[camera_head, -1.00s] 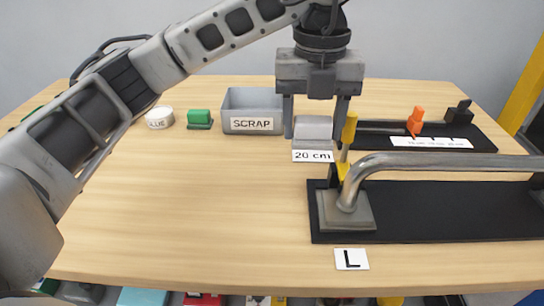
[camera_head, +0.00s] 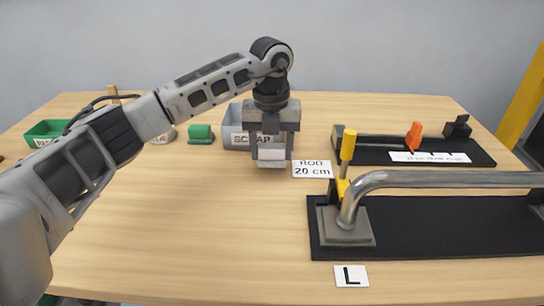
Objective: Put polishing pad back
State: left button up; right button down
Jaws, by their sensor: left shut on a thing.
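My left gripper (camera_head: 271,152) points down over the table, in front of the grey SCRAP bin. It is shut on a light grey block (camera_head: 271,157), whose lower part shows between and below the fingers. No label marks this block as the polishing pad, so I cannot tell for sure that it is. A small green block (camera_head: 201,131) sits on a dark green base left of the bin. My right gripper is not in view.
The SCRAP bin (camera_head: 235,125) stands behind my gripper. A ROD 20 cm label (camera_head: 312,169) lies to its right. A black fixture (camera_head: 450,225) carries a bent metal tube and a yellow clamp (camera_head: 347,147). Behind it is a gauge with an orange stop (camera_head: 414,136). The front left table is clear.

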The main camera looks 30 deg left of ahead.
aim_at(271, 146)
pick_arm(q)
jog(key=shift+f, duration=1.25)
jog(key=shift+f, duration=0.2)
jog(key=o, duration=1)
jog(key=shift+c, duration=0.2)
jog(key=shift+r, duration=0.15)
notch_tip(271, 146, up, 12)
jog(key=shift+r, duration=0.1)
jog(key=shift+s, duration=0.15)
